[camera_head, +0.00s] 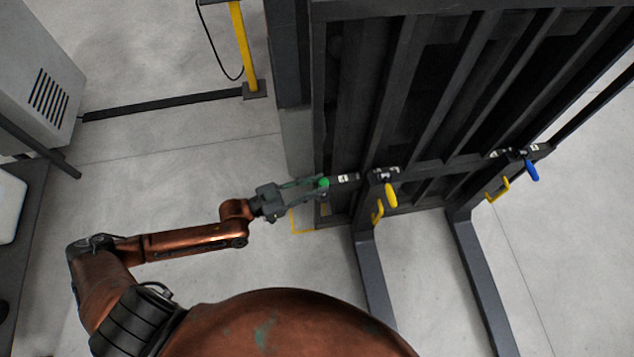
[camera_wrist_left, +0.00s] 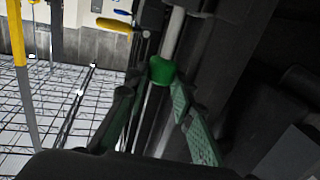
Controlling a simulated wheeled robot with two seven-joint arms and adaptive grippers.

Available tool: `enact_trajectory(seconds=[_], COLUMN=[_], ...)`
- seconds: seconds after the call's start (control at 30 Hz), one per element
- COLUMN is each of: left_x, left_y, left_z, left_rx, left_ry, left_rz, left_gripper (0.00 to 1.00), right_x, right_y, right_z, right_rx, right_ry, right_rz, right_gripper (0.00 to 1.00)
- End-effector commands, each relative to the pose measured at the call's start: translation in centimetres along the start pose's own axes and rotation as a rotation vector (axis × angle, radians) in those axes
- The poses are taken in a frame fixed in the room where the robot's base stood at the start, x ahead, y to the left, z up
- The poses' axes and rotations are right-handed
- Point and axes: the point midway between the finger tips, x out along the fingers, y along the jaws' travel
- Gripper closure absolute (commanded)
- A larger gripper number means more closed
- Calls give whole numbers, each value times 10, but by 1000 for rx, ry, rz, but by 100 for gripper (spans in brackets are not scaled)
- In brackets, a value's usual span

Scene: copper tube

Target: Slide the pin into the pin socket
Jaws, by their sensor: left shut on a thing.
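The pin shows as a green knob (camera_head: 324,183) at the tip of my left gripper (camera_head: 316,184), against the dark rack's lower left corner. In the left wrist view the green knob (camera_wrist_left: 162,70) sits at the fingertips of my left gripper (camera_wrist_left: 157,88), with a pale grey shaft (camera_wrist_left: 174,33) running away from it toward the rack. My left gripper is shut on the pin. The pin socket cannot be made out clearly; whether the shaft's far end is in it is hidden. My right gripper is not in view.
The tall dark rack (camera_head: 400,60) fills the upper right, with floor legs (camera_head: 373,275) reaching toward me. A yellow handle (camera_head: 391,196) and a blue handle (camera_head: 532,171) stick out from its lower rail. A yellow post (camera_head: 243,45) stands at the back.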

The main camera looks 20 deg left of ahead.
Motion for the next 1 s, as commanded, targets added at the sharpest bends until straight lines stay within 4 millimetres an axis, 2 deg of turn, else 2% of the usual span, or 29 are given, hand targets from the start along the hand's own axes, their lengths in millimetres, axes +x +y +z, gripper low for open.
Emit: enact_trajectory(seconds=[0.87,0.9,1.0], left_x=[0,0,0], left_y=[0,0,0], left_z=[22,21,20], left_rx=[-1,-1,0], left_ry=[0,1,1], left_rz=[0,0,0], left_gripper=[100,75,68], right_x=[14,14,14], right_y=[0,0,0], right_z=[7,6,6], right_rx=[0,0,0], right_ry=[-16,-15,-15], right_rz=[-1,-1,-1], right_gripper=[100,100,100])
